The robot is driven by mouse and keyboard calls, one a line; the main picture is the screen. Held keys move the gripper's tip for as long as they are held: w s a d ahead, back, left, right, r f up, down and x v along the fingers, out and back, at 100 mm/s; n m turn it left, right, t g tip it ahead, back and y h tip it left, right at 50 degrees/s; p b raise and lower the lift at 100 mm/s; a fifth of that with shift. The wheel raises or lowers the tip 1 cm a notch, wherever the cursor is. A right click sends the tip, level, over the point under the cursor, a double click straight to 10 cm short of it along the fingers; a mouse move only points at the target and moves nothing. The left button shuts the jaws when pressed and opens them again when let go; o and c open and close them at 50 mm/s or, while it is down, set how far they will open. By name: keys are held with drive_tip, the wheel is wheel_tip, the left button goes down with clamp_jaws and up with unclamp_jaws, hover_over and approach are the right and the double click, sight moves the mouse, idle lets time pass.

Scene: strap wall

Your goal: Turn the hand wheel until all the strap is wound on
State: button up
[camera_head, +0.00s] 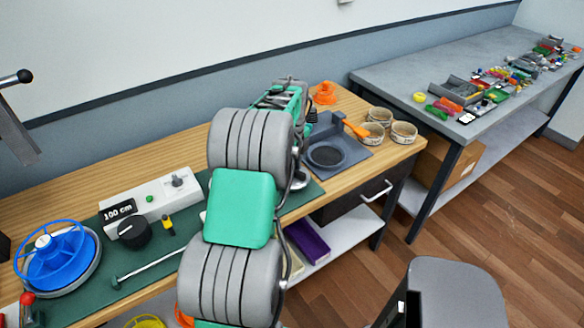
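A blue spoked wheel (57,255) in a pale round rim stands on the green mat (85,304) at the left of the bench. It may be the hand wheel or the strap reel; I cannot tell which. A white box (152,204) with a display reading "100 cm" and a black round knob (134,233) is to its right. I make out no strap for certain. My arm rises through the middle of the picture and covers part of the bench. My gripper's fingers are hidden behind it, and their opening does not show.
A black-knobbed lever (24,76) juts in at the upper left, and a red knob (27,298) is at the lower left. A grey tray (338,140) and several round bowls (380,115) are to the right. A cluttered grey table (400,78) stands beyond.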

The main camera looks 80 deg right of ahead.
wheel_tip(320, 180, up, 8)
drive_tip(key=shift+f+b, duration=0.1)
drive_tip(key=shift+b, duration=0.35)
drive_tip(key=shift+w, duration=0.1)
